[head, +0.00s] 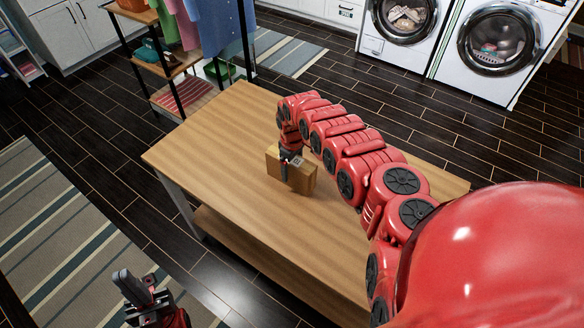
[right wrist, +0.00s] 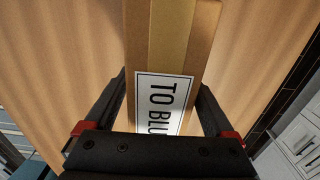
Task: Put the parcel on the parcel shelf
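The parcel (head: 300,178) is a small brown cardboard box standing on the wooden table. My right gripper (head: 290,163) reaches down over it from above. In the right wrist view the parcel (right wrist: 172,40) lies between the two dark fingers (right wrist: 163,80), with a white label reading "TO BLU", the rest cut off. The fingers lie close along both its sides; I cannot tell whether they press on it. My left gripper (head: 148,297) is low at the left, away from the table, with nothing visible in it; its opening is unclear. I cannot identify the parcel shelf.
The wooden table (head: 215,150) has bare room left of the parcel and a lower shelf (head: 235,240). A clothes rack with shelves (head: 180,98) stands behind it. White washing machines (head: 450,50) are at the back right. A striped rug (head: 60,230) lies at the left.

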